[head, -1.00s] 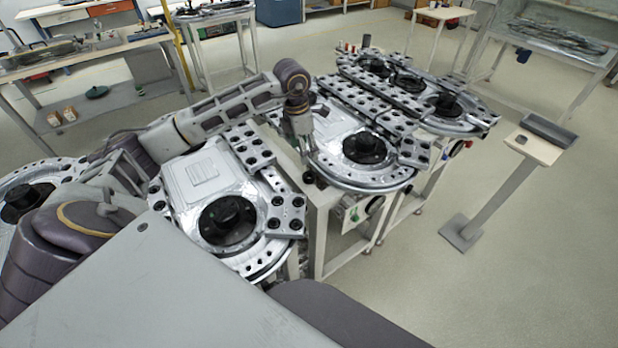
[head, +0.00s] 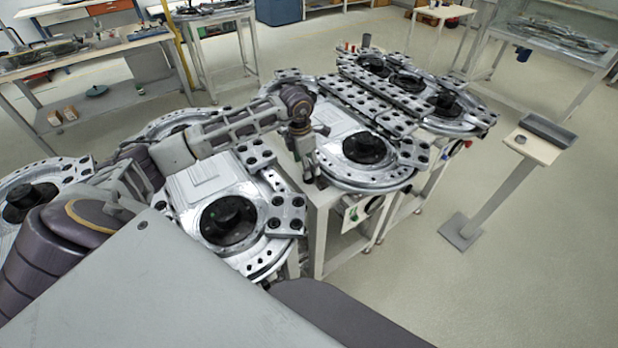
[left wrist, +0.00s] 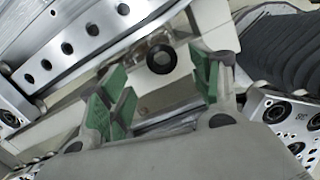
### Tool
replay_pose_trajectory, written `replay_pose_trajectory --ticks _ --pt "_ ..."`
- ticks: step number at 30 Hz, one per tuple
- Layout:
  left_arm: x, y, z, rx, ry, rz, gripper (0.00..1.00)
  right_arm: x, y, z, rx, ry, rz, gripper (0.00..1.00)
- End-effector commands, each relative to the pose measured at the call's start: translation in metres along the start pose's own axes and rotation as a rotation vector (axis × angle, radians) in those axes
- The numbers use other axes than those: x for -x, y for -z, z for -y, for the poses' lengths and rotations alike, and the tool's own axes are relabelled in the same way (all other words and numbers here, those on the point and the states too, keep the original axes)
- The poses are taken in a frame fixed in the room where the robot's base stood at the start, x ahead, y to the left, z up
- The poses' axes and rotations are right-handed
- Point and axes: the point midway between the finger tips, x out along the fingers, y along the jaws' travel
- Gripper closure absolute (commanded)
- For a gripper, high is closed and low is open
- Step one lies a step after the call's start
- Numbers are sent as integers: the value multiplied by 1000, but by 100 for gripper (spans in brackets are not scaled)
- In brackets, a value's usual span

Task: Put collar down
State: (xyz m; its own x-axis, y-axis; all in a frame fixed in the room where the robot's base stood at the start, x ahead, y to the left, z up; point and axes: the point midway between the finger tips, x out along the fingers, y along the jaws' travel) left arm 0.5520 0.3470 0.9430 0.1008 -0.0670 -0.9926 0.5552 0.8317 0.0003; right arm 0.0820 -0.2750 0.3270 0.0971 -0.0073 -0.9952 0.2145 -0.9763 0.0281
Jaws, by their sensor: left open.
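My left gripper (head: 312,172) points down over the near corner of the pale table beside the ring track. In the left wrist view the left gripper (left wrist: 155,98) has its green-padded fingers spread wide, with nothing clamped between them. A small dark ring, which looks like the collar (left wrist: 161,59), lies flat on a pale surface just beyond the fingertips, apart from the pads. In the head view the collar is too small and too close to the gripper to make out surely. My right gripper is not in view.
The metal ring track (head: 350,178) with dark round hubs and bolted blocks fills the tables close around the gripper. A stand (head: 540,150) with a small ring (head: 521,139) and a dark tray (head: 548,131) is at right. Clear floor lies around it.

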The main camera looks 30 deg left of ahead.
Motion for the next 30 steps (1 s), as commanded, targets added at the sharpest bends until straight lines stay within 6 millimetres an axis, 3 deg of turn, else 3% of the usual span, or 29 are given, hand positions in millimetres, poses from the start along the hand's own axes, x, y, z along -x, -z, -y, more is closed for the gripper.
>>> replay_pose_trajectory --ticks 15,21,30 --pt "-46 0 3 0 1 -1 36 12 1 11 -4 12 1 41" --pt "-51 0 3 0 1 -1 36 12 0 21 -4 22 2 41" --pt "-51 0 3 0 0 -1 36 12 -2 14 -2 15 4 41"
